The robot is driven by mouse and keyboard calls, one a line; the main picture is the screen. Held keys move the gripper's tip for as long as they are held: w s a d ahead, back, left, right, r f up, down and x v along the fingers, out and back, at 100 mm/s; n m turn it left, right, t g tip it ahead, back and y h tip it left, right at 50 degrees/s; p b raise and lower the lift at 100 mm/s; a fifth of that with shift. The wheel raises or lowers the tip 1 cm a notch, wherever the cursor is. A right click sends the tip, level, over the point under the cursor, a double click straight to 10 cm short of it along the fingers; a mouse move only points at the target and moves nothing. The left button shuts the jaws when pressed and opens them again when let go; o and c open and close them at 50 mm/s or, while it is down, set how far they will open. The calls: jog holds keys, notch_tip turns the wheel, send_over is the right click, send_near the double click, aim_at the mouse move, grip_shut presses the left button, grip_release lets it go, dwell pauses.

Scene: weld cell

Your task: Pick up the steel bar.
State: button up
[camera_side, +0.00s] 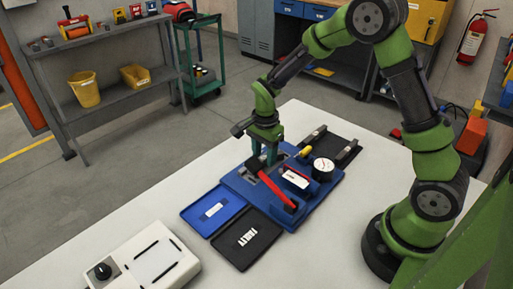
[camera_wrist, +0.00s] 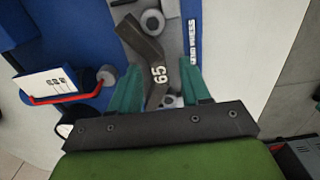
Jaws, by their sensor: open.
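A dark grey steel bar (camera_wrist: 153,65) marked 65 shows in the wrist view, lying on a grey bed of the blue press fixture. It looks bent or angled. My gripper (camera_wrist: 160,70) is open, with one green finger on each side of the bar's lower part. I cannot tell whether either finger touches it. In the side view my gripper (camera_side: 264,159) points down over the left back part of the blue fixture (camera_side: 240,183). The bar is mostly hidden there by the fingers.
Close to the gripper, the fixture has a red lever (camera_side: 277,189), a white-faced block (camera_side: 296,178) and a round gauge (camera_side: 323,165). A blue tray (camera_side: 190,212) and black tray (camera_side: 243,262) lie in front. A white control box (camera_side: 155,262) stands front left.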

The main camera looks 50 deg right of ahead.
jog(key=shift+f, duration=0.3)
grip_shut()
jog(key=shift+w+r, duration=0.1)
